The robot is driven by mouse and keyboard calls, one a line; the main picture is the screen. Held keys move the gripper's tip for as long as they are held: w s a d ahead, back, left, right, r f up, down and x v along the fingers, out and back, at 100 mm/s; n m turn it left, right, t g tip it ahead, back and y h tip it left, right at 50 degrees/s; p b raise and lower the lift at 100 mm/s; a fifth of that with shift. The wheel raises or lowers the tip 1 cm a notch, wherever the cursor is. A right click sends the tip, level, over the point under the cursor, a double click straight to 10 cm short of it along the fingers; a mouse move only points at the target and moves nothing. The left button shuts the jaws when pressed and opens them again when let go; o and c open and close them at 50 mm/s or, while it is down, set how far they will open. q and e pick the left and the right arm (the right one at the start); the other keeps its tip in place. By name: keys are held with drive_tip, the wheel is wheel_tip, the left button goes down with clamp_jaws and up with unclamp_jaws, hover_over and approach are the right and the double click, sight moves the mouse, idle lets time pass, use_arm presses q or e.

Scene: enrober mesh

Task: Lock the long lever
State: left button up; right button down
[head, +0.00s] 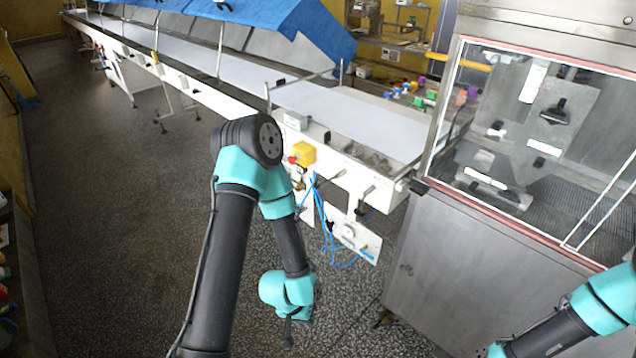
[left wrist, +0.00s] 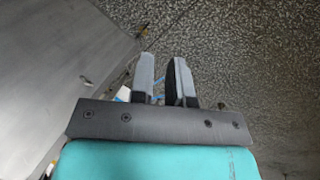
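Thin rod-like handles (head: 367,193) show at the near end of the white conveyor in the head view. I cannot tell which is the long lever, or whether it is locked. My left arm bends down in front of the conveyor, and its wrist hangs low over the floor, apart from the handles. My left gripper (left wrist: 161,78) shows in the left wrist view with its two fingers apart and nothing between them. The right arm enters at the lower right, in front of the steel cabinet; its gripper is outside the frame.
The steel machine cabinet (head: 455,270) with a clear guarded window stands right of the conveyor (head: 375,125). Blue hoses (head: 322,215) hang from the conveyor's near end beside a yellow box (head: 304,153). The speckled floor (head: 130,240) at left is open.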

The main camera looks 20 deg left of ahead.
use_arm(q)
drive_tip(key=w+a+t, duration=0.1)
drive_tip(key=w, duration=0.3)
drive_tip(key=w+a+t, duration=0.1)
drive_tip(key=w, duration=0.4)
drive_tip(key=w+a+t, duration=0.1)
drive_tip(key=w, duration=0.4)
drive_tip(key=shift+a+f+n+h, duration=0.15)
drive_tip(key=shift+a+n+h, duration=0.15)
drive_tip(key=shift+a+h, duration=0.1)
clamp_jaws()
drive_tip(key=w+a+r+t+h, duration=0.1)
drive_tip(key=w+a+r+t, duration=0.2)
drive_tip(key=w, duration=0.4)
drive_tip(key=w+a+r+t, duration=0.1)
drive_tip(key=w+a+r, duration=0.2)
drive_tip(key=w+a, duration=0.35)
drive_tip(key=w+a+r+t+h, duration=0.15)
drive_tip(key=w+a+r, duration=0.25)
drive_tip(key=w, duration=0.4)
drive_tip(key=w+a+r+m, duration=0.2)
drive_tip(key=a+r, duration=0.4)
drive_tip(key=a, duration=0.3)
drive_tip(key=shift+w+a+r+m+h, duration=0.35)
drive_tip(key=shift+w+h, duration=0.1)
drive_tip(key=shift+w, duration=0.25)
drive_tip(key=shift+d+f, duration=0.1)
drive_tip(key=shift+f, duration=0.05)
